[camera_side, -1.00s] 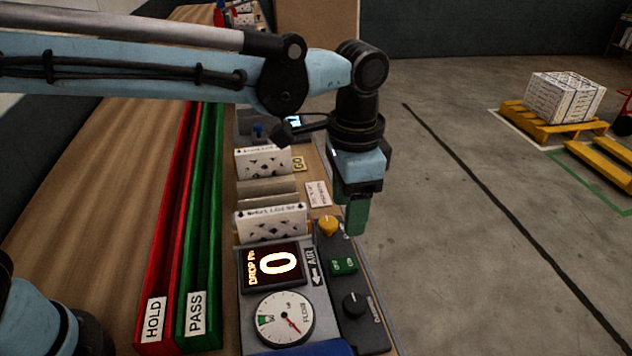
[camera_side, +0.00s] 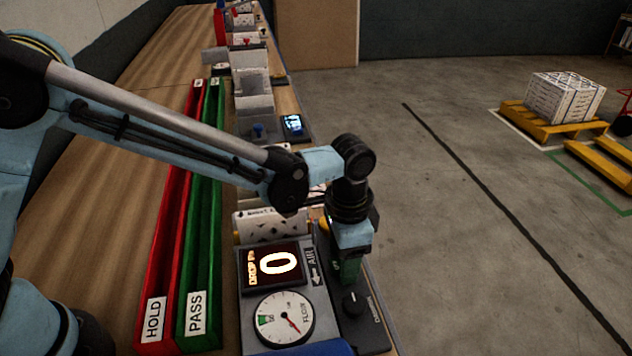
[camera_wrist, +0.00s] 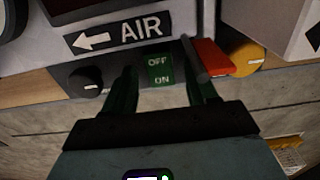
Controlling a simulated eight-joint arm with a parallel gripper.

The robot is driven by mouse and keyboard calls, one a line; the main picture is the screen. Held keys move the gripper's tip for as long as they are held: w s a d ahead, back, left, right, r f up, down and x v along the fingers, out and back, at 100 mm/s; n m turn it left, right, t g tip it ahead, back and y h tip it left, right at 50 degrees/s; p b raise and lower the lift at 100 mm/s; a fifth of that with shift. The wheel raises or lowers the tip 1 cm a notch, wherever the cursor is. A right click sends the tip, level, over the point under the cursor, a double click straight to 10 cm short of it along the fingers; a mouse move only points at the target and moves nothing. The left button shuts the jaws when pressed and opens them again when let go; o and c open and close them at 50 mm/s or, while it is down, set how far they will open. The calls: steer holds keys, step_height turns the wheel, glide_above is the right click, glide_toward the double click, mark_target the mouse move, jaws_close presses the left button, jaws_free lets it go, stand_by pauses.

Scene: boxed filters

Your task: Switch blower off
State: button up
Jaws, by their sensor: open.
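The green rocker switch (camera_wrist: 160,69), marked OFF and ON, is in the wrist view on the panel below the AIR label (camera_wrist: 120,32). My gripper (camera_wrist: 162,86) is open and empty, with one dark green finger on each side of the switch in that view. In the side view my gripper (camera_side: 348,270) points down over the control panel and hides the switch. Whether a finger touches it, and which way it is set, I cannot tell.
A black knob (camera_wrist: 86,82) and a yellow knob (camera_wrist: 247,58) flank the switch. A red piece (camera_wrist: 214,57) sits close to the right finger. Red HOLD (camera_side: 153,318) and green PASS (camera_side: 197,312) channels lie left.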

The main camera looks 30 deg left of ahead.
mark_target(335, 264)
steer(key=c, duration=1.1)
steer(key=shift+o, duration=0.2)
steer(key=shift+s+a+t+h, duration=0.1)
steer(key=shift+s+t+h, duration=0.05)
steer(key=shift+t+h, duration=0.2)
steer(key=o, duration=1.1)
steer(key=shift+c, duration=0.2)
step_height(335, 264, up, 12)
steer(key=shift+s+a, duration=0.35)
steer(key=shift+a, duration=0.05)
